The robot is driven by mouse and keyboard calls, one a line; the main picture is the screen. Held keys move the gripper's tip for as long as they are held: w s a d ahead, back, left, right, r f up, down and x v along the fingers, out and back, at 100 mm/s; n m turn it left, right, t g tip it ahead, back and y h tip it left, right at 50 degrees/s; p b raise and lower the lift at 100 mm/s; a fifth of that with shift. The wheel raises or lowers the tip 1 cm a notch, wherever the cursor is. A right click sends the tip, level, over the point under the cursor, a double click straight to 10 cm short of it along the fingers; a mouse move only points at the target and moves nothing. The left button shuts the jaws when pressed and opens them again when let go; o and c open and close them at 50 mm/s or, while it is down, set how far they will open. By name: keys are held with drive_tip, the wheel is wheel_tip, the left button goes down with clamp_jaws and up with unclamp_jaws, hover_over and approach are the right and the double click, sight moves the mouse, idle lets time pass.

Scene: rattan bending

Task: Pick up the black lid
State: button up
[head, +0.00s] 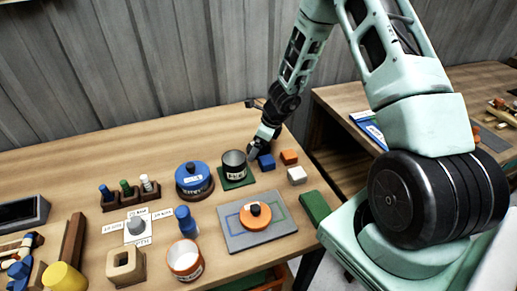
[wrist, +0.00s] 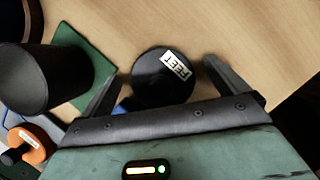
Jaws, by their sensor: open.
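The black lid (wrist: 155,85) is a round dark disc with a white label reading FEET in the wrist view. It lies between the spread fingers of my gripper (wrist: 161,67), with a gap showing on both sides. My gripper is open and holds nothing. In the head view my gripper (head: 259,143) is low over the back of the table, right of the black cup (head: 234,167). I cannot make out the lid there; the gripper seems to hide it.
The black cup stands on a green mat (head: 238,184). A blue block (head: 266,162), an orange block (head: 289,157) and a white block (head: 297,175) sit close by. A blue lidded pot (head: 193,179) stands left. Bare wood (wrist: 265,30) lies beyond the lid in the wrist view.

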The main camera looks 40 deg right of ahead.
drive_tip(key=c, duration=1)
drive_tip(key=shift+c, duration=0.2)
drive_tip(key=shift+r, duration=0.1)
drive_tip(key=shift+r, duration=0.35)
wheel_tip(320, 180, up, 9)
drive_tip(key=p, duration=0.2)
drive_tip(key=shift+a+f+p, duration=0.1)
drive_tip(key=shift+f+p, duration=0.1)
drive_tip(key=shift+p, duration=0.2)
drive_tip(key=s+a+r+n+g+y+p, duration=0.1)
drive_tip(key=s+a+r+n+p, duration=0.15)
drive_tip(key=a, duration=0.35)
drive_tip(key=s+a+r+n+g+p, duration=0.1)
drive_tip(key=s+a+r+n+p, duration=0.1)
drive_tip(key=a+r+n+p, duration=0.3)
wheel_tip(320, 180, down, 9)
drive_tip(key=a+m+b, duration=0.1)
drive_tip(key=b, duration=0.5)
drive_tip(key=shift+s, duration=0.15)
